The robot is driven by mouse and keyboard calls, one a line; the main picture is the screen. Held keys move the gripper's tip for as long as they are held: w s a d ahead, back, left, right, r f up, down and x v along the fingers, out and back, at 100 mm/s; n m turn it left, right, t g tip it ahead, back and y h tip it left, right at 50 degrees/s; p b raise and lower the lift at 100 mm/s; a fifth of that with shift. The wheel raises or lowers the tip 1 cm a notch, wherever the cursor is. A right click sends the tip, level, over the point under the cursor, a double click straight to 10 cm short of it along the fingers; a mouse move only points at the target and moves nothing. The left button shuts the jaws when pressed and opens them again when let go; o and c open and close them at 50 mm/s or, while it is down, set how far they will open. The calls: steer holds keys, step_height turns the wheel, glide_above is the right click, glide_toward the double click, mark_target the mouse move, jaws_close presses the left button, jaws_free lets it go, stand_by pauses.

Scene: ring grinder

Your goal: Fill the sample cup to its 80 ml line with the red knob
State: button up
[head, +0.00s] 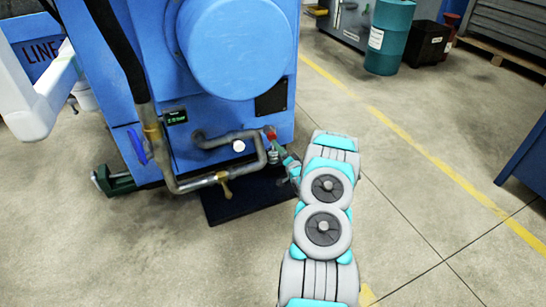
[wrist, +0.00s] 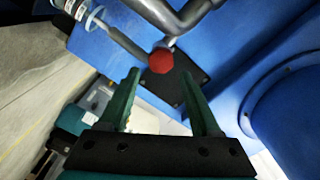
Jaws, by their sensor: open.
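The red knob (wrist: 161,61) sits on a grey pipe fitting in the wrist view, just beyond and between my fingertips. It also shows small in the head view (head: 271,133), at the lower right front of the blue machine (head: 205,110). My gripper (wrist: 159,78) is open, its two green fingers pointing at the knob with nothing between them. In the head view my gripper (head: 281,150) is just below the knob, partly hidden by my arm. A whitish, clear-rimmed piece with dark marks (wrist: 80,12) at the upper left may be the sample cup; its fill level is unclear.
Grey pipes (head: 205,182) with a brass valve (head: 223,184) run across the machine's front, close to my gripper. A dark mat (head: 245,205) lies below. A small green-lit display (head: 176,116) is on the machine. The floor to the right is clear up to a teal drum (head: 388,38).

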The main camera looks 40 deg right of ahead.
mark_target(273, 138)
stand_by(0.4)
steer(key=shift+o, duration=1.4)
steer(key=n, duration=0.4)
steer(key=shift+s+n, duration=0.1)
steer(key=shift+n, duration=0.3)
steer(key=shift+w+d+n, duration=0.3)
steer(key=shift+w+n, duration=0.9)
steer(key=shift+n, duration=0.25)
steer(key=shift+w+d+n, duration=0.25)
steer(key=shift+w+n, duration=1)
steer(key=shift+n, duration=0.25)
steer(key=shift+w+d+n, duration=0.3)
steer(key=shift+w+n, duration=0.9)
steer(key=shift+n, duration=0.25)
jaws_close()
